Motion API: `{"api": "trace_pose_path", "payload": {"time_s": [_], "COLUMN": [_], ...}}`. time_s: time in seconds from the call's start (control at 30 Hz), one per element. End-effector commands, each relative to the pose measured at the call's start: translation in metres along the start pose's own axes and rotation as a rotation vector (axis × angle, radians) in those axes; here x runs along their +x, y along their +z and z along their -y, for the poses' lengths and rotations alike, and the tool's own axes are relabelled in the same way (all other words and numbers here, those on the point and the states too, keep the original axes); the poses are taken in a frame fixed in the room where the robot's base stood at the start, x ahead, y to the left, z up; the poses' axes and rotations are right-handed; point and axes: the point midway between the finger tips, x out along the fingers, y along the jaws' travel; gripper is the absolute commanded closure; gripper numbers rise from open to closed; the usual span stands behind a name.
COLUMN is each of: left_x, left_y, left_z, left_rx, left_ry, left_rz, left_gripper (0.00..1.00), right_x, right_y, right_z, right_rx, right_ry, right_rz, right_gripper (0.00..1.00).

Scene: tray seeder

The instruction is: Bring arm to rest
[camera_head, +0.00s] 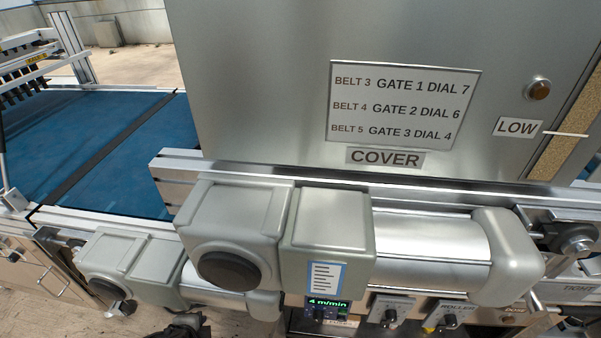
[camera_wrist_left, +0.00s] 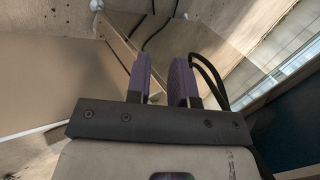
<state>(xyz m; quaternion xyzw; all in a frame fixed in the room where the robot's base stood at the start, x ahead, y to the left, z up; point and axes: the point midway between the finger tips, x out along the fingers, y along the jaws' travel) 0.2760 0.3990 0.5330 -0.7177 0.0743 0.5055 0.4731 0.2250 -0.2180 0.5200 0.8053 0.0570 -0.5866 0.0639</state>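My left gripper (camera_head: 187,328) shows as a small dark shape at the bottom edge of the head view, below the conveyor's front motor housings. In the left wrist view my left gripper (camera_wrist_left: 161,72) has its two purple fingers apart, with nothing held between them. The fingers point at light wooden-looking panels and a dark cable. The rest of the left arm is hidden or out of the head view. My right gripper shows in neither view.
A steel cabinet (camera_head: 270,80) with a dial label sheet (camera_head: 402,106) stands behind the belt rail. Grey motor housings (camera_head: 236,230) and a roller (camera_head: 430,245) jut out in front. A blue belt (camera_head: 125,150) runs at left. Control knobs (camera_head: 391,314) sit below.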

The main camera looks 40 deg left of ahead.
Motion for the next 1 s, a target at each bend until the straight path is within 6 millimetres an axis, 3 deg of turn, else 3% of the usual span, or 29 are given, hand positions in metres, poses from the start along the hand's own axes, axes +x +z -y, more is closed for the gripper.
{"api": "trace_pose_path", "payload": {"time_s": [0.2,0.57,0.8,1.0], "left_x": [-0.043,-0.047,-0.061,-0.074], "left_y": [0.008,-0.024,-0.062,-0.090], "left_z": [0.015,-0.055,-0.103,-0.126], "left_rx": [-0.072,-0.325,-0.535,-0.663], "left_ry": [0.001,0.183,0.332,0.424], "left_rz": [0.104,0.057,0.018,-0.007], "left_gripper": [0.78,0.78,0.78,0.78], "right_x": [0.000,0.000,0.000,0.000], "right_y": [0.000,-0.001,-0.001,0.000], "right_z": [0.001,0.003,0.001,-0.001], "right_rx": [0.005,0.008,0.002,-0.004], "right_ry": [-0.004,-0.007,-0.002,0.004], "right_rz": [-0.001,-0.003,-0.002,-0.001], "right_gripper": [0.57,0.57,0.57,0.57]}}
